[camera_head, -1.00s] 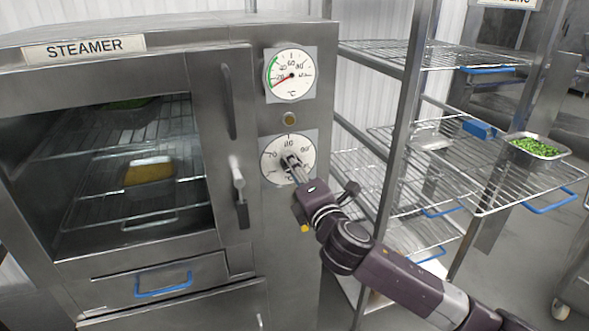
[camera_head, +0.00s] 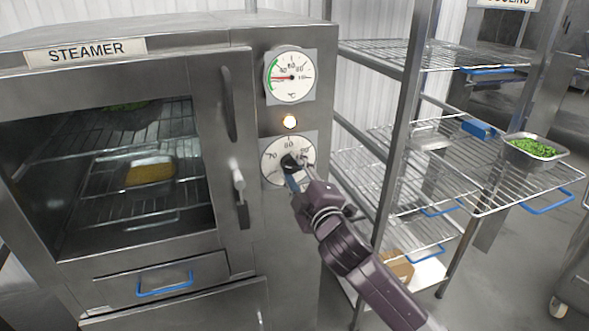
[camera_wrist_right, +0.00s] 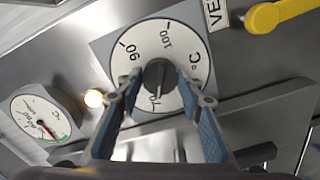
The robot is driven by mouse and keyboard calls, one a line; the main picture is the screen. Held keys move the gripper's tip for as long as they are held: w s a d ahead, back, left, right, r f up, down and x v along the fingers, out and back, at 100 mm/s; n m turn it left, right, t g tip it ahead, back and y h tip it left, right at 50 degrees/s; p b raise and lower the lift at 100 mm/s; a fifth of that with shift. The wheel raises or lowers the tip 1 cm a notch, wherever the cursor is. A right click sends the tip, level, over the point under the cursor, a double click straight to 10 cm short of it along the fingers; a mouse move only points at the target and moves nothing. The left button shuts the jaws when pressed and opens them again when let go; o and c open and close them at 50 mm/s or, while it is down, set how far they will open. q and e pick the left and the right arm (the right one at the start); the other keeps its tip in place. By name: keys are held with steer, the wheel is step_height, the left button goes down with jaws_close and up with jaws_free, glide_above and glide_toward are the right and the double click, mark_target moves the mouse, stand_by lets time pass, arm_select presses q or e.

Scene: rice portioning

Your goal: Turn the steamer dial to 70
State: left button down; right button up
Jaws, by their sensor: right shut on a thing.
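The steamer dial (camera_head: 270,168) is a white disc on the right panel of the steamer (camera_head: 180,50), with 70 at the left, 80 at the top and 90 at the right. It also shows in the right wrist view (camera_wrist_right: 185,60). My right gripper (camera_head: 292,168) is at the dial's black knob (camera_wrist_right: 158,75), with one blue-padded finger on each side, shut on it. My left gripper is not in view.
A wire rack (camera_head: 430,55) stands close right of the steamer, with a tray of green food (camera_head: 538,147) on a shelf. The steamer door handle (camera_head: 240,190) sticks out left of the dial. A yellow lever (camera_wrist_right: 285,12) is near the dial in the wrist view.

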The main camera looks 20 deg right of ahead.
steer(key=shift+f, duration=0.1)
stand_by(0.3)
steer(key=o, duration=1.1)
steer(key=s, duration=1.2)
steer(key=shift+d, duration=0.2)
